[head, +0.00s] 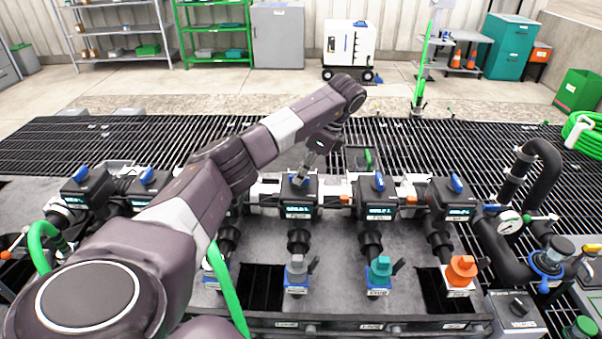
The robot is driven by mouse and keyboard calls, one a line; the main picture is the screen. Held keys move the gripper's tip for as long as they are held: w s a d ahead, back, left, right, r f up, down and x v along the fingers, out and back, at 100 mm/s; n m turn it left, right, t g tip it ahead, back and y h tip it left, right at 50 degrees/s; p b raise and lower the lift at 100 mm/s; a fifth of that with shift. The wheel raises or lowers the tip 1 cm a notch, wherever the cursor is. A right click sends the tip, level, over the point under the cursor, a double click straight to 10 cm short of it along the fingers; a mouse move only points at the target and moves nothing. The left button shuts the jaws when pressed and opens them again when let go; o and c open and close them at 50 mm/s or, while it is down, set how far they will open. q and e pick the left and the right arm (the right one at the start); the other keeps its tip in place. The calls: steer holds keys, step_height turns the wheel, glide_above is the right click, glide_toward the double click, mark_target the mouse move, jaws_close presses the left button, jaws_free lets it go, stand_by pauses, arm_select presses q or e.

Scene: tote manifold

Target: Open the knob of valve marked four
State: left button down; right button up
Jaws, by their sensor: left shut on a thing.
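A row of black valve boxes with blue knobs runs across the manifold. My left arm reaches over from the left. My left gripper (301,179) points down onto the valve box (298,199) left of centre, whose lit label seems to read four. It is shut on that valve's blue knob, mostly hidden by the fingers. Right of it stand two more valve boxes, with blue knobs (378,181) and (456,184) in plain view. To the left, blue knobs (148,176) and (81,174) show; my arm hides the boxes between. My right gripper is not in view.
Grey, teal (379,267) and orange (461,270) fittings stand in front of the valves. A pressure gauge (509,222) and black pipe (541,165) rise at the right. A green hose (228,290) passes below my arm. Black grating (430,145) lies behind.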

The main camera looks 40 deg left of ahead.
arm_select(q)
steer(key=shift+w+r+n+g+h, duration=0.1)
steer(key=shift+n+g+h, duration=0.2)
steer(key=shift+n, duration=0.8)
steer(key=shift+a, duration=0.1)
steer(key=c, duration=2)
jaws_free()
steer(key=v, duration=1.2)
